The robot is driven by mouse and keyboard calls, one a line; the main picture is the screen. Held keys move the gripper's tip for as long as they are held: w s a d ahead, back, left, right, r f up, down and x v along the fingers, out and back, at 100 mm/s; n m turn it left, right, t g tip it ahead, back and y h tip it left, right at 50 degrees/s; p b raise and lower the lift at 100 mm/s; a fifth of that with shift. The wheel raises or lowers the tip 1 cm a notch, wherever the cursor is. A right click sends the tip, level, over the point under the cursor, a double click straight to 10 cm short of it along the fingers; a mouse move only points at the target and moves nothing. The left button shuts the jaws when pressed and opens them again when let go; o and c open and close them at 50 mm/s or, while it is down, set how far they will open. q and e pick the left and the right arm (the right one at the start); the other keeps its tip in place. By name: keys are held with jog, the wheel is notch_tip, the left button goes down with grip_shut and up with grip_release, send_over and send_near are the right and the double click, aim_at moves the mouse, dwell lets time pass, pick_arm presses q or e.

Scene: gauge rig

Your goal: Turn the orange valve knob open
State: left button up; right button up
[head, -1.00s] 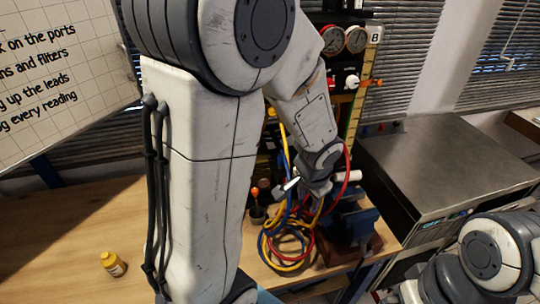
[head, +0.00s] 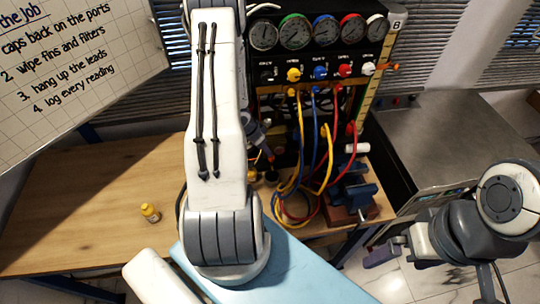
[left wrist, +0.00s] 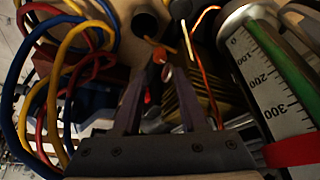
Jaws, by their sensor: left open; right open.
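No knob in view is clearly the orange valve knob. An orange lever-like piece (head: 391,66) sticks out at the upper right edge of the gauge rig (head: 262,100), beside the white knob (head: 368,68). My left gripper (head: 265,152) is low in front of the rig, mostly hidden behind my arm in the head view. In the left wrist view its open fingers (left wrist: 155,80) point at a small orange-red tip (left wrist: 160,55); contact cannot be told. My right gripper (head: 383,254) is at the lower right, open, away from the rig.
Yellow, blue and red hoses (head: 300,140) hang from the rig and coil on the wooden bench (head: 95,205). A blue vise (head: 350,193) stands right of them. A graduated scale (left wrist: 270,80) is close beside my left gripper.

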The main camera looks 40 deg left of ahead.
aim_at(271, 158)
pick_arm(q)
jog(key=x, duration=0.7)
jog(key=shift+f, duration=0.15)
